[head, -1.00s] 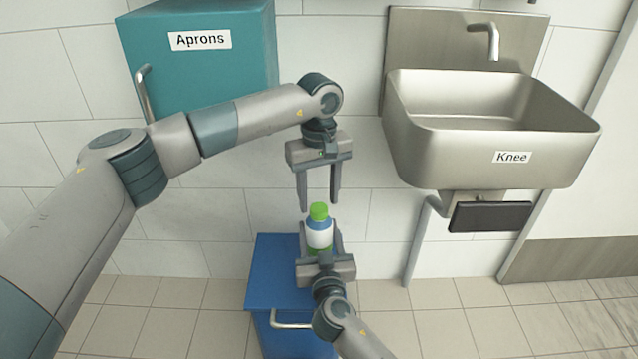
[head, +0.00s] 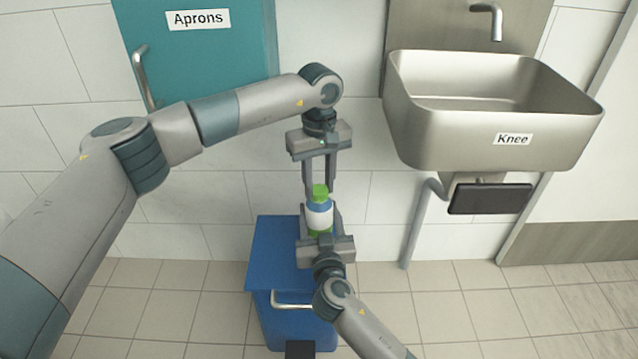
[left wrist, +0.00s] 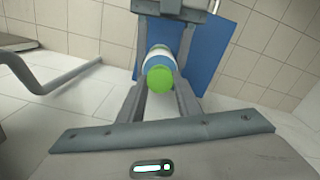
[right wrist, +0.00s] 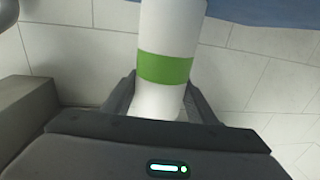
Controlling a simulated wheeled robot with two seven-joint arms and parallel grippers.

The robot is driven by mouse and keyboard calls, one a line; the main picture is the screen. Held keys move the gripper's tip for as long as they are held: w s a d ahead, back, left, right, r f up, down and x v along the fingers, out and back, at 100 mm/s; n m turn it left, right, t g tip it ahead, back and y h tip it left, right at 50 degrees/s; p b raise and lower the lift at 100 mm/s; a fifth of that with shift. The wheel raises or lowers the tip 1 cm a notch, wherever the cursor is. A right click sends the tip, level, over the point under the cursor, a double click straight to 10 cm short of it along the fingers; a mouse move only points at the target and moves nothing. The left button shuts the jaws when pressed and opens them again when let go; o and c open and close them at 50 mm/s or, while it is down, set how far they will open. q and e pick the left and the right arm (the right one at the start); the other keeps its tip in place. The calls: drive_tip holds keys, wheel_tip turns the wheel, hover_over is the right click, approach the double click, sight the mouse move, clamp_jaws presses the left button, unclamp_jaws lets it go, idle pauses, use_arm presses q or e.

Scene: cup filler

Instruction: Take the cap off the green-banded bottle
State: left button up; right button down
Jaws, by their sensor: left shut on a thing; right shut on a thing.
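The bottle (head: 319,214) is white and blue with a green cap (head: 320,190), and it stands upright. Its green band (right wrist: 164,68) shows clearly in the right wrist view. My right gripper (head: 318,230) is shut on the bottle's lower body from below. My left gripper (head: 319,186) points down from above, with its fingers closed on the sides of the cap. In the left wrist view the green cap (left wrist: 160,79) sits between the two fingers, on the bottle. The cap's contact with the fingertips is partly hidden.
A blue bin (head: 275,250) with a handle stands behind and below the bottle. A steel sink (head: 490,130) labelled Knee is at right. A teal Aprons cabinet (head: 215,60) hangs at upper left. The air around the bottle is clear.

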use_arm(q)
drive_tip(key=n, duration=0.4)
drive_tip(key=shift+n, duration=0.4)
drive_tip(key=n, duration=0.8)
drive_tip(key=shift+n, duration=0.3)
drive_tip(key=n, duration=0.8)
drive_tip(key=shift+s+n, duration=0.1)
drive_tip(key=shift+n, duration=0.3)
drive_tip(key=n, duration=0.4)
drive_tip(key=shift+r, duration=0.1)
drive_tip(key=n, duration=0.4)
drive_tip(key=shift+n, duration=0.3)
drive_tip(key=n, duration=0.5)
